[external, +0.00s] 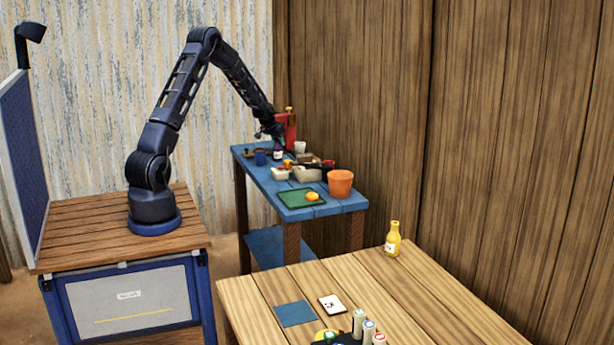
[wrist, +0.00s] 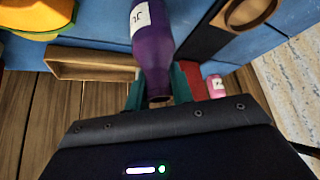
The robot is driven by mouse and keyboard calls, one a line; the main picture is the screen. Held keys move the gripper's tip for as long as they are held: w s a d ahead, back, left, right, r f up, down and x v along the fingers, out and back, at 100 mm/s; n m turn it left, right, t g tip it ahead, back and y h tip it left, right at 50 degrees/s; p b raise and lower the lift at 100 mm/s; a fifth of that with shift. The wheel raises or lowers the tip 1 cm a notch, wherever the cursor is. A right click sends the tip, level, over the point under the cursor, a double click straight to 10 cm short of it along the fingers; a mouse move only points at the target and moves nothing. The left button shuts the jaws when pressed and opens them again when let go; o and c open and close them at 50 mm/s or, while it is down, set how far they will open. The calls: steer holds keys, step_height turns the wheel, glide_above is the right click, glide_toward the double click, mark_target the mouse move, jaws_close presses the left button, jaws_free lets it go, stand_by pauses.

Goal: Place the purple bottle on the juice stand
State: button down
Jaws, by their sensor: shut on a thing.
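The purple bottle (wrist: 150,45) has a white label and sits between the green fingertips of my gripper (wrist: 157,88) in the wrist view. My gripper is shut on it near its narrow end. Whether the bottle touches anything beneath is unclear. A dark board with a round wooden ring (wrist: 250,12) lies at the upper right of the wrist view; I cannot tell if this is the juice stand.
The blue table (external: 328,207) is crowded: a red object (external: 290,133), a blue cup (external: 260,158), pale boxes, an orange bucket (external: 340,183) and a green tray (external: 292,199). A yellow bottle (external: 393,239) stands on the nearer wooden table (external: 262,300). A plank wall is close behind.

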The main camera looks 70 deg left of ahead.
steer(key=c, duration=1.2)
jaws_free()
steer(key=shift+f, duration=0.1)
steer(key=v, duration=1.2)
steer(key=shift+d+r, duration=0.1)
steer(key=shift+r, duration=0.15)
